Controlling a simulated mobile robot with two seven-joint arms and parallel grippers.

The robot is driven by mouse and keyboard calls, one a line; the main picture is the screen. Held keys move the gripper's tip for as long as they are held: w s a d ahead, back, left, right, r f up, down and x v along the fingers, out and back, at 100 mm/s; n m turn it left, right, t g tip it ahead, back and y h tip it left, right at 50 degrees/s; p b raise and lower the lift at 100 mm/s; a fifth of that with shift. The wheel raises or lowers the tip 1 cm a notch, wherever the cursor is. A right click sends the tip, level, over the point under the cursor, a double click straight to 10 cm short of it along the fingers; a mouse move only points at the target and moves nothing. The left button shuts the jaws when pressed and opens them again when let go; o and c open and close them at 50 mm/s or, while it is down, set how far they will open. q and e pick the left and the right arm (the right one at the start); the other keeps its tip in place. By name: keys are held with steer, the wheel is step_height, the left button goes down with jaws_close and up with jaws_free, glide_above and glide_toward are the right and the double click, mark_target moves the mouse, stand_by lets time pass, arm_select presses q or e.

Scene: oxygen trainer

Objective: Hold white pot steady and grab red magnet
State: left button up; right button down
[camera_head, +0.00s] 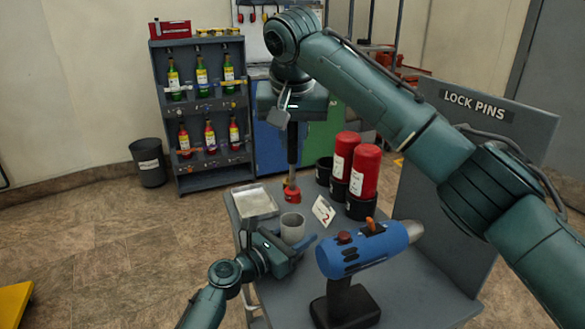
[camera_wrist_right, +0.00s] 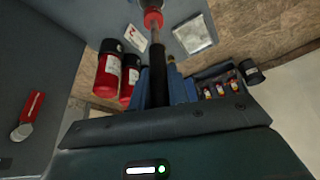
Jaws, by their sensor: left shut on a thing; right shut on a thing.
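The white pot (camera_head: 292,228), a small pale grey cup, stands upright on the grey table. My left gripper (camera_head: 284,249) is low at its near side and shut on it; the fingertips are partly hidden. My right gripper (camera_head: 292,119) is high above the table, shut on a long black rod (camera_head: 292,145) that hangs down upright. A red piece (camera_head: 292,195) is at the rod's lower end, just behind the pot in the head view. In the right wrist view the black rod (camera_wrist_right: 160,85) leads to the red piece (camera_wrist_right: 153,18). I cannot tell whether this is the magnet.
A shallow metal tray (camera_head: 255,202) lies left of the pot. A numbered white card (camera_head: 323,210) and red cylinders (camera_head: 364,172) with black bases stand to the right. A blue drill-like tool (camera_head: 362,250) stands in front. The LOCK PINS panel (camera_head: 478,104) bounds the right side.

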mark_target(292, 162)
steer(key=shift+r, duration=1.55)
arm_select(q)
steer(key=o, duration=1)
steer(key=shift+o, duration=0.2)
